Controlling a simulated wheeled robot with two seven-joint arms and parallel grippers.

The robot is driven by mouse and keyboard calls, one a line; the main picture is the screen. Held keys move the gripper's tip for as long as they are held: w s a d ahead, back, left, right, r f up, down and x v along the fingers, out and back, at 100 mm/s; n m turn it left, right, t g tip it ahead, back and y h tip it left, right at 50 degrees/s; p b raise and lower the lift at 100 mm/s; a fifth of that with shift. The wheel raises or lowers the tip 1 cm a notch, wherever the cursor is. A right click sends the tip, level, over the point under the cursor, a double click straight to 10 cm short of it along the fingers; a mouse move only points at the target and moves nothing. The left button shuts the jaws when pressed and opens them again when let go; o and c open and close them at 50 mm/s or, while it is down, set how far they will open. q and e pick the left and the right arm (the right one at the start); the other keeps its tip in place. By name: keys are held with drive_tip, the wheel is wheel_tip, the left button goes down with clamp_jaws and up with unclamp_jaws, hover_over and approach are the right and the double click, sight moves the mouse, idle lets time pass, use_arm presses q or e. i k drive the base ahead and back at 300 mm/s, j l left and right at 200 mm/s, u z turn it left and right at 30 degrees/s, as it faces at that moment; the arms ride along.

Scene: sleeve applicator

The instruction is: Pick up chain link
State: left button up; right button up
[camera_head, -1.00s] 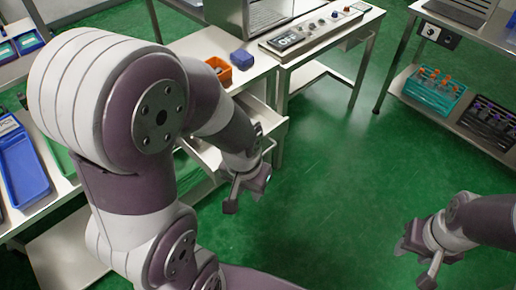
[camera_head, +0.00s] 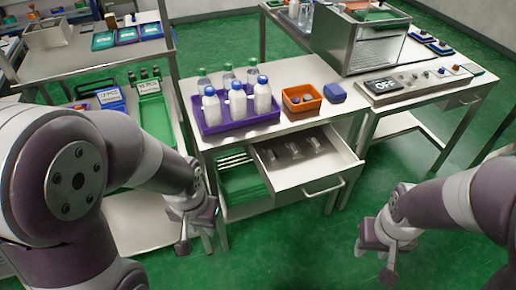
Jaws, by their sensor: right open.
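I cannot make out a chain link for certain. An open drawer (camera_head: 336,168) under the middle table holds a few small grey, see-through-looking pieces (camera_head: 293,149), too small to identify. An orange bin (camera_head: 302,100) on that table holds small dark items, also unclear. My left gripper (camera_head: 188,234) hangs left of the drawer, in front of the table's left side, with its fingers overlapping in view. My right gripper (camera_head: 378,262) is open above the green floor, right of and nearer than the drawer. Nothing shows in either gripper.
A purple tray (camera_head: 234,124) of blue-capped white bottles and a blue box (camera_head: 335,92) stand on the table. A metal machine (camera_head: 358,45) and a control panel (camera_head: 420,82) stand to the right. Shelves with bins are at left. The floor before the drawer is clear.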

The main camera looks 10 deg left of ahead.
sight(295, 149)
drive_tip(key=i+z, duration=0.7)
drive_tip(key=i+j+z, duration=0.1)
drive_tip(key=i+z, duration=0.25)
